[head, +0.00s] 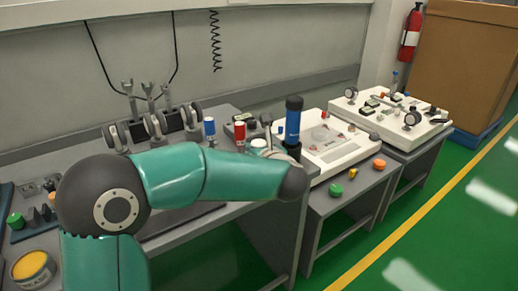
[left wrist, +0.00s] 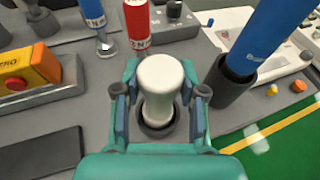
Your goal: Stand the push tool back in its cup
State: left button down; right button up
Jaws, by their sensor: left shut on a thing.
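My left gripper (left wrist: 160,95) is shut on a white, round-topped handle, which I take to be the push tool (left wrist: 160,76). The handle looks about upright between the two fingers. A dark round ring (left wrist: 158,131) surrounds its lower part; I cannot tell whether this is the cup's rim or how deep the tool sits. In the head view the white top (head: 258,143) shows small behind my left forearm, and the fingers are mostly hidden there. My right gripper is not in view.
A tall blue cylinder (left wrist: 270,40) stands in a dark holder (left wrist: 229,86) close right of the gripper. A red cylinder (left wrist: 137,22) and a smaller blue one (left wrist: 93,12) stand behind. A yellow-orange block (left wrist: 28,68) lies left. The bench ends at the right, above green floor.

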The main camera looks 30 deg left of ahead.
pick_arm(q)
jog(key=shift+f+b, duration=0.2)
jog(key=shift+b, duration=0.2)
dwell(0.4)
jog(key=c, duration=0.6)
grip_release()
jog(key=o, duration=0.6)
